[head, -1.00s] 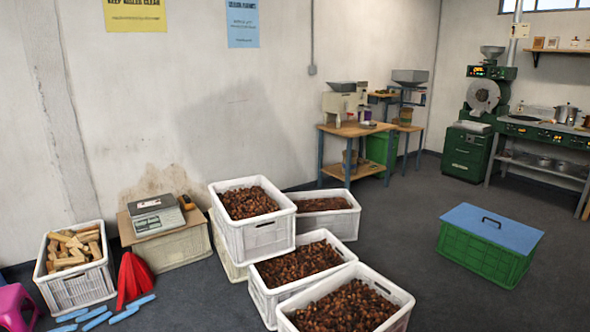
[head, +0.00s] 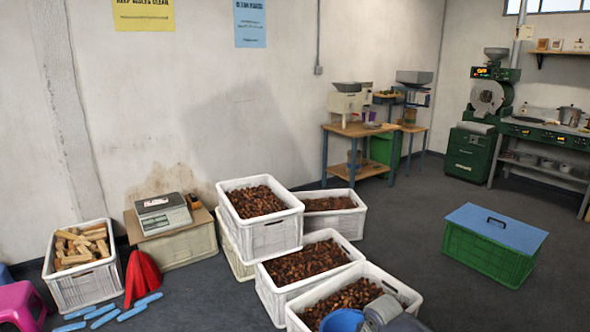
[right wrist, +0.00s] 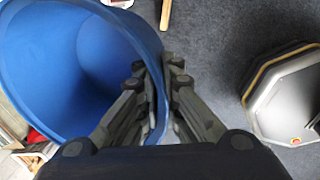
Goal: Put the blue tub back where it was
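The blue tub (right wrist: 85,50) fills the upper left of the right wrist view, with its open mouth and empty-looking inside showing. My right gripper (right wrist: 158,82) is shut on the tub's rim, with one finger on each side of the wall. In the head view only a small part of the tub (head: 342,321) shows at the bottom edge, in front of the nearest chestnut crate, with my grey right gripper beside it. The rest of the tub is cut off there. My left gripper is in neither view.
White crates of chestnuts (head: 284,238) stand in the middle. A crate of wood blocks (head: 85,290), a scale (head: 163,217) on a box, a red cloth-like thing (head: 141,277) and a pink stool (head: 18,303) are left. A green blue-lidded crate (head: 490,254) stands right, with clear floor around it.

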